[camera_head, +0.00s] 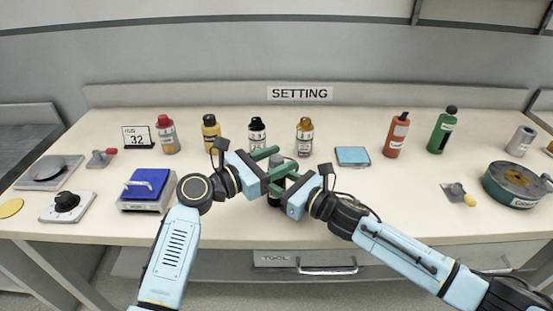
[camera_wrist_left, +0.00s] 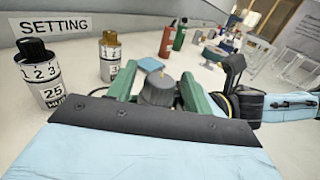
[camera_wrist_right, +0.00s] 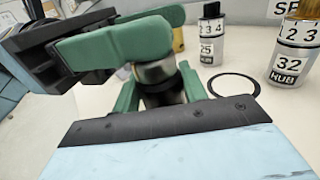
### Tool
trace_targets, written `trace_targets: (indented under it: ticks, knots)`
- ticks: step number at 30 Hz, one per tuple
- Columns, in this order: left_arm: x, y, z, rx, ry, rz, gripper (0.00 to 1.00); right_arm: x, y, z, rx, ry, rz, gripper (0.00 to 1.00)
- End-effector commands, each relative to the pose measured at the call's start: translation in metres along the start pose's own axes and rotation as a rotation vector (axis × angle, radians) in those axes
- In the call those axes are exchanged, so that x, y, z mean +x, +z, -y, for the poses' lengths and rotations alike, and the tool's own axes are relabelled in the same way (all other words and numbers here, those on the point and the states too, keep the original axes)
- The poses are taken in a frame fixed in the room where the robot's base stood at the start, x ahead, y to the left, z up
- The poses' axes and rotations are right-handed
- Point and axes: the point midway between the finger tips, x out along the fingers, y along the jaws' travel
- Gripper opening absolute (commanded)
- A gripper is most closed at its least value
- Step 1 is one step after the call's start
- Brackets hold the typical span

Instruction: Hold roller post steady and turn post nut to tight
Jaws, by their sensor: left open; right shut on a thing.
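The roller post (camera_head: 276,162) stands upright near the front middle of the table, partly hidden by the grippers. Its dark grey nut (camera_wrist_left: 158,90) shows on top in the left wrist view. My left gripper (camera_head: 272,164) is open, with its green fingers on either side of the nut at the post's top. Whether they touch it I cannot tell. My right gripper (camera_head: 286,186) is shut on the post lower down. In the right wrist view its fingers flank the post's dark body (camera_wrist_right: 160,88), while the left gripper's fingers cover the top.
Labelled hub bottles marked 25 (camera_head: 257,134) and 32 (camera_head: 304,137) stand behind the post. A black ring (camera_wrist_right: 234,86) lies beside it. A blue pad (camera_head: 352,156) lies to the right, a blue-topped device (camera_head: 148,188) to the left. The front right-centre table is clear.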

Motion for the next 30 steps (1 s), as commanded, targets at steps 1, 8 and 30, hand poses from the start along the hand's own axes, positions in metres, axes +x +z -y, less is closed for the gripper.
trace_targets:
  ticks: [1,8,30]
  knots:
    - [0.0008,-0.0001,0.0000,0.000,0.000,0.000,0.51,-0.0001,-0.0002,0.0002,0.000,-0.001,-0.001,0.13]
    - [0.0007,0.0000,0.0000,0.000,0.000,0.000,0.47,-0.0001,-0.0003,0.0003,0.000,-0.001,-0.001,0.13]
    - [0.0014,-0.0002,-0.0011,0.000,-0.101,-0.004,0.07,-0.0001,-0.0002,0.0002,0.000,-0.001,-0.001,0.13]
